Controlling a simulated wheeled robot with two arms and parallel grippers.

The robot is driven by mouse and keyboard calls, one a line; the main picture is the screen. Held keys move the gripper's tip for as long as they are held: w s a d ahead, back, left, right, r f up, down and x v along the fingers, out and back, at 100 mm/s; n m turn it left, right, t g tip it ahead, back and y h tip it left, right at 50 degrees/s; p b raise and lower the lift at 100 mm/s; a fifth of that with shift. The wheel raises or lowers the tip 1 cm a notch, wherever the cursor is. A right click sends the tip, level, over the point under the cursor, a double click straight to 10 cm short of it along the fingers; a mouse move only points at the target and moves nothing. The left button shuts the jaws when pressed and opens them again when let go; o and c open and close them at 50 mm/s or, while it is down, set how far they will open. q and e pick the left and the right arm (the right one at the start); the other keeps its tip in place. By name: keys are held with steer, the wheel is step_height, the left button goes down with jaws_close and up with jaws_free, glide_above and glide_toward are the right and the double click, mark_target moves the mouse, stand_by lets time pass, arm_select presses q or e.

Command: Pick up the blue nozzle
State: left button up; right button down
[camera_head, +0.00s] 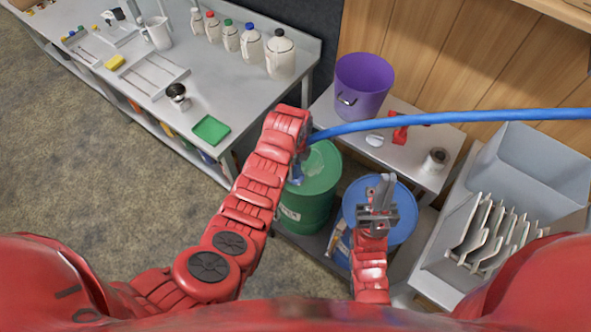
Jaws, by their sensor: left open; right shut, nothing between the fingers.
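A blue hose (440,118) runs in from the right edge of the head view and ends behind my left wrist. Its nozzle end is mostly hidden there; a small bluish piece shows below the wrist, and I cannot tell whether it is the nozzle. My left gripper (297,172) is open, pointing down over the green barrel (318,180), mostly covered by its own arm. I cannot tell whether its fingers are around the hose end. My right gripper (383,190) is shut and empty, above the blue barrel (402,228), apart from the hose.
A bench (205,95) at upper left carries capped bottles (281,54), trays and a green pad (211,130). A purple bucket (363,86) and a red item (399,134) stand on a small table (410,158). A grey rack (490,235) is at right. Open floor lies left.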

arm_select(q)
steer(key=shift+f, duration=0.8)
steer(key=shift+c, duration=0.2)
jaws_close()
